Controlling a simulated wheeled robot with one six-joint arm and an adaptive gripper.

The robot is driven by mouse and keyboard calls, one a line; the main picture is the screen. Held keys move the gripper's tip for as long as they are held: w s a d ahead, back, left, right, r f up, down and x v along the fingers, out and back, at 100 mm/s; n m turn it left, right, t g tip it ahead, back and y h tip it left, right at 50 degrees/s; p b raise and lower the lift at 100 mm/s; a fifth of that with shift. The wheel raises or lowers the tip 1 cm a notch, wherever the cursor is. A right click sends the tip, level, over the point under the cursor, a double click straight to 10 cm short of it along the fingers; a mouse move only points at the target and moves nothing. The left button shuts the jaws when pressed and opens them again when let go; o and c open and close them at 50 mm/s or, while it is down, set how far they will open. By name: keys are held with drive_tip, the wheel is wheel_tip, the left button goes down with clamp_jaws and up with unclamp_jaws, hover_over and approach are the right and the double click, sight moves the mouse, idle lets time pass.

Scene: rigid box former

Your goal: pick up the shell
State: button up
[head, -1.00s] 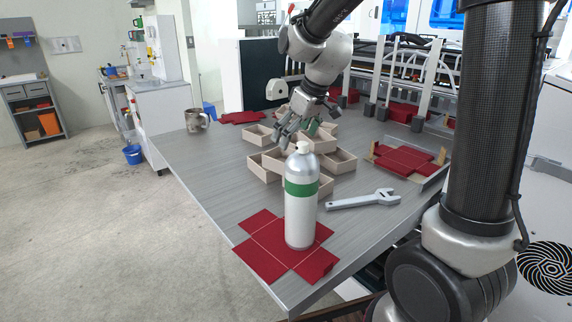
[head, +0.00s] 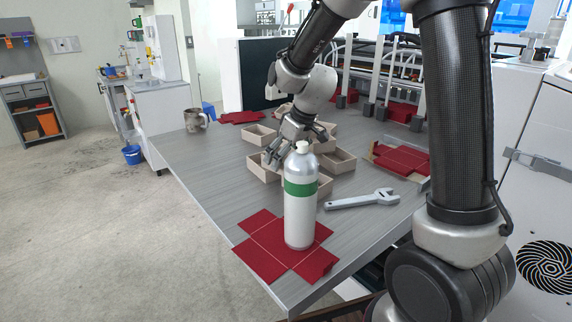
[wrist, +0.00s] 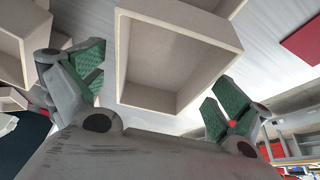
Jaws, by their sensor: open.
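Several beige open-topped box shells lie in a cluster on the grey table, one of them (head: 263,172) just below my gripper and partly hidden by the bottle. My gripper (head: 280,158) is low over the cluster, open and empty. In the wrist view, one beige shell (wrist: 122,60) shows its open inside between the spread green-padded fingers of my gripper (wrist: 155,95). The pads appear apart from its walls. Another shell (wrist: 12,45) is at the left of that view.
A silver bottle with a green band (head: 300,215) stands on a flat red blank (head: 257,247) in front of my gripper. A wrench (head: 362,199) lies to the right. A metal mug (head: 195,121) stands at the left edge.

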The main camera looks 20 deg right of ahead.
drive_tip(key=shift+f, duration=0.25)
drive_tip(key=shift+c, duration=0.4)
drive_tip(key=c, duration=1)
